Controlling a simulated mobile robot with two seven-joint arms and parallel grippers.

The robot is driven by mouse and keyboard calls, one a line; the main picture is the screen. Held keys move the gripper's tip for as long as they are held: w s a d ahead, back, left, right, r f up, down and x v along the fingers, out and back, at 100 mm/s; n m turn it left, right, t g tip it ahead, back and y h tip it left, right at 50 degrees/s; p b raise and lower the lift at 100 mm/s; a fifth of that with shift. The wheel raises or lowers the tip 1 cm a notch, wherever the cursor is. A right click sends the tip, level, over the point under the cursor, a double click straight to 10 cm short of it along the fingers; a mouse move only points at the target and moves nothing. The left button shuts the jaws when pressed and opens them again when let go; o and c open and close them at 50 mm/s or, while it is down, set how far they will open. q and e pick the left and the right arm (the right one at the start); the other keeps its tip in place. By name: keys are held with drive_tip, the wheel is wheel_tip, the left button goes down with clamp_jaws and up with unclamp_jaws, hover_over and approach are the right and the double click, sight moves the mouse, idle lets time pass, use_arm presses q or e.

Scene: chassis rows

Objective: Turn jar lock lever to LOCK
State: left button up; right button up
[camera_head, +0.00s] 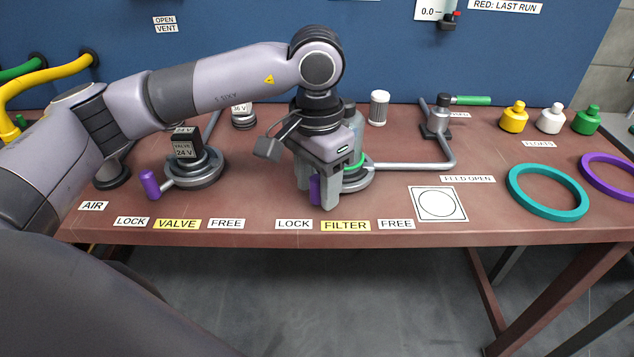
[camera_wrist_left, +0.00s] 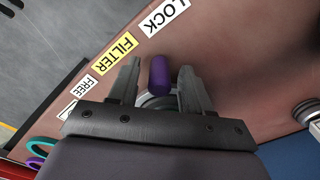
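The filter jar (camera_head: 356,118) stands on a round grey base (camera_head: 362,182) with a green ring, partly hidden behind my left gripper. Its lever has a purple handle (camera_head: 315,188) at the front left of the base, behind the gap between the LOCK label (camera_head: 294,224) and the yellow FILTER label (camera_head: 345,226). My left gripper (camera_head: 318,200) points down over this handle. In the left wrist view the purple handle (camera_wrist_left: 159,75) stands between the two open fingers (camera_wrist_left: 159,72), with a gap on each side. My right gripper is not in view.
A similar valve base (camera_head: 195,175) with its own purple handle (camera_head: 150,184) stands to the left. A grey pipe (camera_head: 425,165) runs right of the jar. A white target card (camera_head: 437,203) and a teal ring (camera_head: 547,192) lie further right.

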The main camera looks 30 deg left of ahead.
sight(317, 176)
use_arm(q)
wheel_tip(317, 176, up, 7)
drive_tip(key=shift+r+p, duration=0.1)
drive_tip(key=shift+p, duration=0.25)
idle(0.3)
drive_tip(key=shift+s, duration=0.1)
idle(0.3)
